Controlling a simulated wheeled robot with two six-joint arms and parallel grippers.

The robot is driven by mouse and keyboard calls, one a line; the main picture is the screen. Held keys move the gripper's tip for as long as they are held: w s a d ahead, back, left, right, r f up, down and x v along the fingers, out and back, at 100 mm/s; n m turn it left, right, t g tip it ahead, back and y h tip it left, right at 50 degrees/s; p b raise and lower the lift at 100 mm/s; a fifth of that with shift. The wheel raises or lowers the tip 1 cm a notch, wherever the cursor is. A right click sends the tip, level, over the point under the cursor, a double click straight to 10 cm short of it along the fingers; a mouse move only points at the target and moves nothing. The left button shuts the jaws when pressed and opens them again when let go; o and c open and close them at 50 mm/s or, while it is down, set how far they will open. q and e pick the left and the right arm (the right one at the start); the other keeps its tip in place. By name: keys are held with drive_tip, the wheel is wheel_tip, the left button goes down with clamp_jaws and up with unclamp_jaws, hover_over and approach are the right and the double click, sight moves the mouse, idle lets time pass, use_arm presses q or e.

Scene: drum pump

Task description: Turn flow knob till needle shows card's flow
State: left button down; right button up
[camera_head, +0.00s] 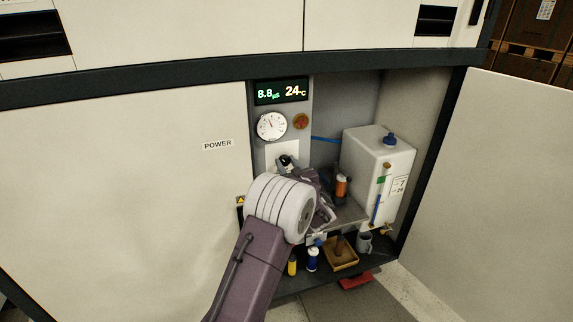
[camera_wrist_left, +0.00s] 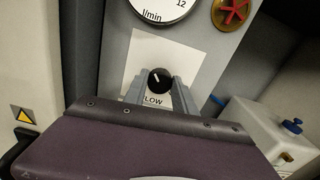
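The flow knob (camera_wrist_left: 159,80) is black with a white pointer line, on a white panel with the partly covered word "LOW". My left gripper (camera_wrist_left: 160,90) is open, its two grey fingers on either side of the knob's lower part; I cannot tell whether they touch it. In the head view my left gripper (camera_head: 287,161) is at the panel below the gauge. The round white gauge (camera_head: 271,126) has its needle pointing up and slightly left; its numbers are too small to read. A white card (camera_head: 399,186) on the tank seems to show 7 and 26. My right gripper is not in view.
A display (camera_head: 281,92) reads 8.8 and 24 °C. A red handwheel (camera_head: 300,121) sits beside the gauge. A white tank (camera_head: 372,160) with a blue cap stands right. Below are a wooden box (camera_head: 341,259), a mug (camera_head: 364,242) and small bottles (camera_head: 312,259).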

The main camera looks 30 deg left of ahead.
use_arm(q)
drive_tip(key=shift+m, duration=0.4)
drive_tip(key=m+p, duration=0.3)
drive_tip(key=m, duration=0.1)
drive_tip(key=shift+m+p, duration=1.1)
drive_tip(key=shift+m, duration=1.1)
drive_tip(key=shift+f+m, duration=0.1)
drive_tip(key=shift+m, duration=0.2)
drive_tip(key=c, duration=1)
unclamp_jaws()
